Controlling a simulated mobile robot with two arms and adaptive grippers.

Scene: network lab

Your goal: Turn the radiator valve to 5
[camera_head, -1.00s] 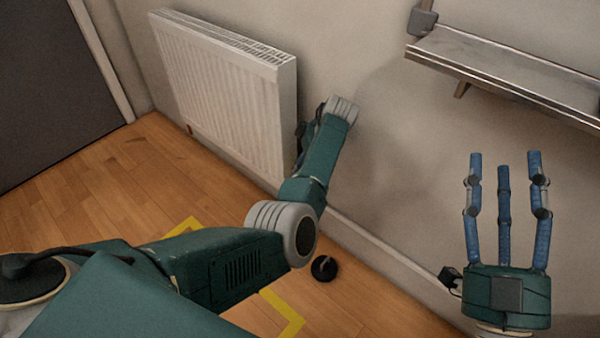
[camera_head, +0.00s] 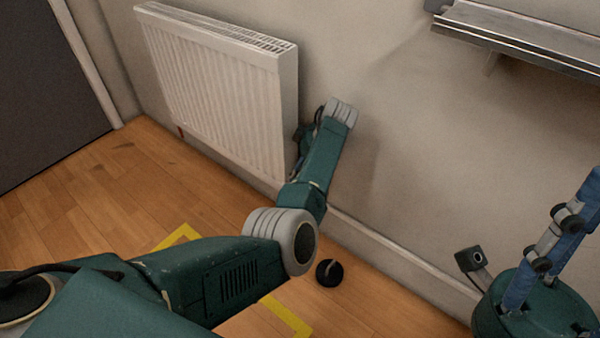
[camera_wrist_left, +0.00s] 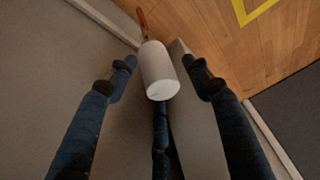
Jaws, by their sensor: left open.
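The radiator valve (camera_wrist_left: 160,72) shows in the left wrist view as a white cylinder between my left gripper's fingers. My left gripper (camera_wrist_left: 160,64) is open, with one finger on each side of the valve and a third below it; I cannot tell whether any finger touches. No number is readable on the valve. In the head view the valve and left fingers are hidden near the right end of the white radiator (camera_head: 215,95), behind my left arm. My right gripper (camera_head: 575,215) is at the right edge, partly cut off, its visible fingers apart and empty.
A metal wall shelf (camera_head: 530,45) is at the upper right. A small dark round thing (camera_head: 330,272) sits on the wooden floor beside my left arm. Yellow floor tape (camera_head: 178,237) runs beneath the arm. A dark panel (camera_head: 50,80) stands at the left.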

